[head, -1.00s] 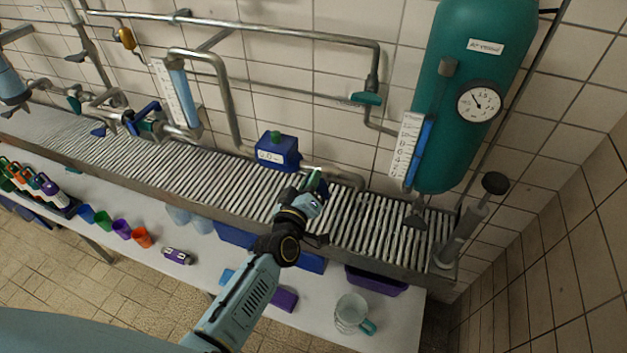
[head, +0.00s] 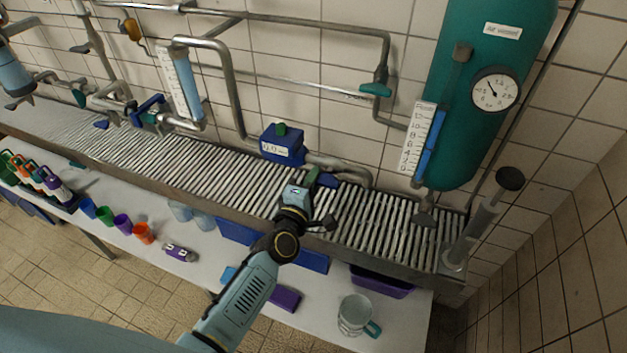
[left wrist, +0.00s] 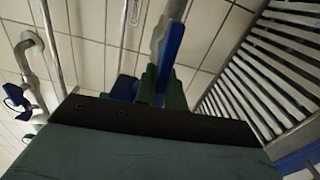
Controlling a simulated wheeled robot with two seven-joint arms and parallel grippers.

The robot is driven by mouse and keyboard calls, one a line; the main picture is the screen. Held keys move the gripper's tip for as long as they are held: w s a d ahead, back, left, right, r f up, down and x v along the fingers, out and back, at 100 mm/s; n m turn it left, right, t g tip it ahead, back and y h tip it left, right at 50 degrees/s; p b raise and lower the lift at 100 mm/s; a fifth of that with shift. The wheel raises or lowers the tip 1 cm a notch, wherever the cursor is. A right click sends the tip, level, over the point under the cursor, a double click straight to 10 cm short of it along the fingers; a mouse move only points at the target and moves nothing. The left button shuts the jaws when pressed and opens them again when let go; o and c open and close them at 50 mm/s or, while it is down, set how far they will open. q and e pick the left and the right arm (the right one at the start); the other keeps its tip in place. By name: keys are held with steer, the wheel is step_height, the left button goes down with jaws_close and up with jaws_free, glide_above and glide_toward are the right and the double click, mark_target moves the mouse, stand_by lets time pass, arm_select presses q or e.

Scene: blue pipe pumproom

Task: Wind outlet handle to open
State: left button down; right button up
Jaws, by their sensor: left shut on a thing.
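The outlet handle (head: 328,180) is blue and sits on the pipe at the wall, just right of the blue meter box (head: 283,145). My left gripper (head: 312,177) reaches it from the front, with its green fingers shut on the handle. In the left wrist view, the blue handle (left wrist: 172,45) stands up between the green fingers of the gripper (left wrist: 161,88). Part of the handle and its valve is hidden by the fingers. My right gripper is not in view.
A slatted grating (head: 375,225) runs below the pipes. A teal air vessel (head: 470,130) with a gauge (head: 495,91) stands to the right. A white table (head: 210,262) in front holds cups, bottles and a glass jug (head: 354,315).

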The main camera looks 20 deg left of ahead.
arm_select(q)
steer(key=shift+f+n, duration=0.15)
steer(key=shift+n, duration=0.45)
steer(key=c, duration=1.5)
jaws_free()
steer(key=s, duration=1.3)
steer(key=shift+s+a, duration=0.2)
steer(key=shift+s, duration=0.05)
